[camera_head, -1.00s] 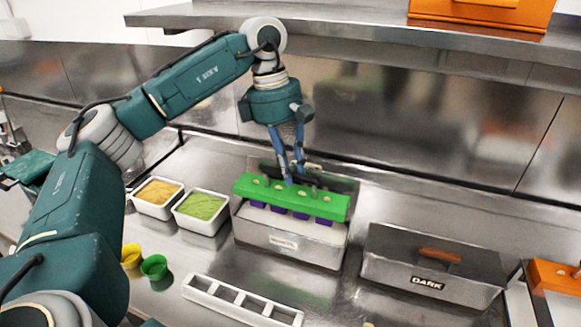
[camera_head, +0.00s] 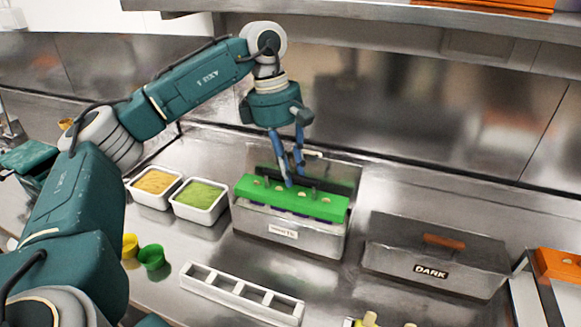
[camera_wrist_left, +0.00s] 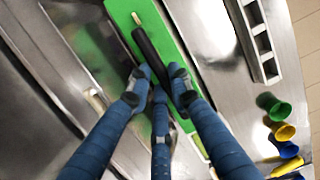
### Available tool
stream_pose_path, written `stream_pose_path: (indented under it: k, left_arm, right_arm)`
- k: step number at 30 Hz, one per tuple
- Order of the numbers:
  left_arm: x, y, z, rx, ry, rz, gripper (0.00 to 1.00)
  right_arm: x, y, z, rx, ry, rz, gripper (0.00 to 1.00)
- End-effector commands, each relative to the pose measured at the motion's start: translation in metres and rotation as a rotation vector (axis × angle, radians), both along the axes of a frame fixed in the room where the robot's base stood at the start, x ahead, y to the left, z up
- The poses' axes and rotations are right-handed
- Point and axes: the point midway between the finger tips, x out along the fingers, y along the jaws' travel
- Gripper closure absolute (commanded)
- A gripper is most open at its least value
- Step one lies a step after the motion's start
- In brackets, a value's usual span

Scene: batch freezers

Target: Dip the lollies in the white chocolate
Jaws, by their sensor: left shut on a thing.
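My left gripper (camera_head: 289,181) is shut on the black handle (camera_wrist_left: 153,56) of the green lolly holder (camera_head: 325,206); in the left wrist view my fingers (camera_wrist_left: 160,88) close around it. The holder sits low over the open white chocolate container (camera_head: 318,242), a steel box with a white label. Only faint dark bits of the purple lollies show under the holder's edge; the rest of them is hidden by the holder and the container's front wall. The container's raised lid (camera_head: 335,174) stands behind. My right gripper is not in view.
A closed steel box labelled DARK (camera_head: 435,262) stands to the right. Tubs of yellow (camera_head: 155,184) and green (camera_head: 200,197) topping stand to the left. An empty white rack (camera_head: 242,293) lies in front. Yellow and green cups (camera_head: 151,257) are at front left. A shelf (camera_head: 400,28) runs above.

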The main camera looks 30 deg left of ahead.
Motion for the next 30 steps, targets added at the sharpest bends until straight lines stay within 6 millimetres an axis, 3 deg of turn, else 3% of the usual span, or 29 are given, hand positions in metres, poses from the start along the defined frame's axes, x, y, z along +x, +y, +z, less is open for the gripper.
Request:
stream_pose_path:
  k: [18, 30]
  left_arm:
    - [0.000, 0.000, -0.032, -0.001, -0.002, 0.000, 1.00]
    - [0.000, 0.000, -0.032, -0.001, -0.002, 0.000, 1.00]
  right_arm:
    - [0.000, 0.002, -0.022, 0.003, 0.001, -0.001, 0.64]
    - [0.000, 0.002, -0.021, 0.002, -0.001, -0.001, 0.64]
